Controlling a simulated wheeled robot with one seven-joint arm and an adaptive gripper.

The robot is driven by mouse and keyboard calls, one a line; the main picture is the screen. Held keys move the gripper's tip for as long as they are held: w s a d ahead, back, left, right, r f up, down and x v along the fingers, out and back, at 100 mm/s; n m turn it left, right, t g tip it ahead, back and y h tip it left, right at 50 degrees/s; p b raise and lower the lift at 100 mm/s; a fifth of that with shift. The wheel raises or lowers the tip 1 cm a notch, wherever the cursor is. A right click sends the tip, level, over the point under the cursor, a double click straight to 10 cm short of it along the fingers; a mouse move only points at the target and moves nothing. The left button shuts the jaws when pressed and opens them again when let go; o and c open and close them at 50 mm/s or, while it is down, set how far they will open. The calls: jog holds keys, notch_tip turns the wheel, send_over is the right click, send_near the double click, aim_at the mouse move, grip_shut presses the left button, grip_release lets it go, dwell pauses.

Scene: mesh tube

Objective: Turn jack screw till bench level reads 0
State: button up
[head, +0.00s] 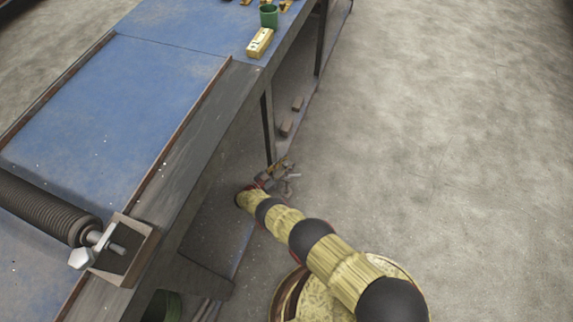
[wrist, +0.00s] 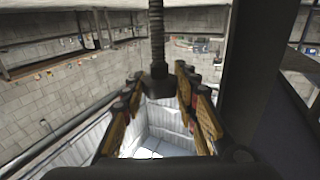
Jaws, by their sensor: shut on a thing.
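The jack screw (wrist: 157,45) is a dark threaded rod hanging down in the wrist view, with a wider dark head (wrist: 158,84) at its lower end. My gripper (wrist: 161,98) has its two yellow-and-dark fingers on either side of this head and is shut on it. In the head view my gripper (head: 278,180) is low beside the bench leg; the screw cannot be made out there. The bench level (head: 260,43) is a small yellow block on the blue bench top (head: 110,105), near its right edge. Its reading is too small to tell.
A green cup (head: 268,16) stands behind the level. A dark ribbed roller (head: 45,210) with a metal bolt end lies across the bench. Two small brown blocks (head: 286,127) lie on the floor by the bench. The concrete floor (head: 450,130) to the right is clear.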

dwell(0.5)
jog(key=o, duration=1.2)
jog(key=shift+w, duration=0.1)
